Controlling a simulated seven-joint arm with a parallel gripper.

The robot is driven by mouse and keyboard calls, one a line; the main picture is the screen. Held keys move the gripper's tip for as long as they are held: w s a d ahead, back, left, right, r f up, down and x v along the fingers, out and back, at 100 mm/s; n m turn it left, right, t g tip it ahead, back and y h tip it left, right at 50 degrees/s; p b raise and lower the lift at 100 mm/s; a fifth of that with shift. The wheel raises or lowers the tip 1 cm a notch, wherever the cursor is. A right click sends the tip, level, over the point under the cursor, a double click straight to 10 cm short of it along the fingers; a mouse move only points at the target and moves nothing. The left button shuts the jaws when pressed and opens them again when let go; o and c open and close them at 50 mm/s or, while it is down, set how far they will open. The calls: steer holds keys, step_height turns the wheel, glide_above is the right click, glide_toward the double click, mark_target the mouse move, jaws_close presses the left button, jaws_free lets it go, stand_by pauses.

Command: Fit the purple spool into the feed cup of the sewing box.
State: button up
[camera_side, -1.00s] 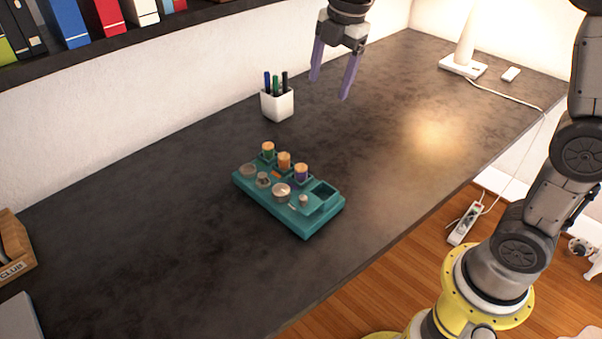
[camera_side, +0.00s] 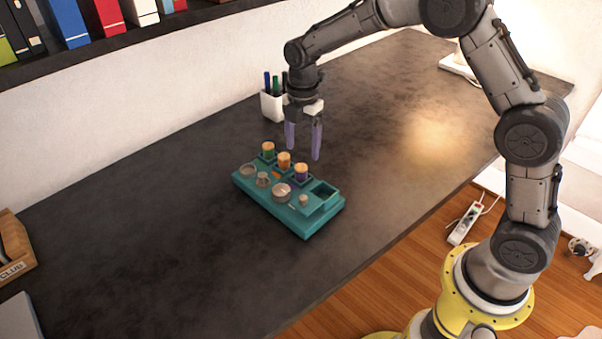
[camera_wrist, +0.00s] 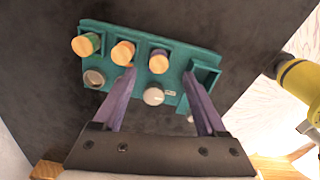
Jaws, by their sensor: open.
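The teal sewing box (camera_side: 276,211) sits on the dark desk. The purple spool (camera_side: 302,173), with a light wooden top, stands in the box's rear row, at the right end beside the orange spool (camera_side: 284,160) and the green spool (camera_side: 268,150). An empty square cup (camera_side: 323,190), apparently the feed cup, is at the box's right end; it also shows in the wrist view (camera_wrist: 206,74). My gripper (camera_side: 303,153) is open and empty, pointing down above and behind the spools. In the wrist view the purple spool (camera_wrist: 158,62) appears beyond and between the fingers (camera_wrist: 160,78).
Round knobs or discs (camera_side: 282,192) sit along the box's front. A white pen cup (camera_side: 277,104) stands close behind my gripper. A wooden holder (camera_side: 14,250) is at the far left. The desk is clear left and right of the box.

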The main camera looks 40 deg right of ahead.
mark_target(301, 166)
steer(key=shift+a+f, duration=0.2)
steer(key=shift+f, duration=2.6)
jaws_close()
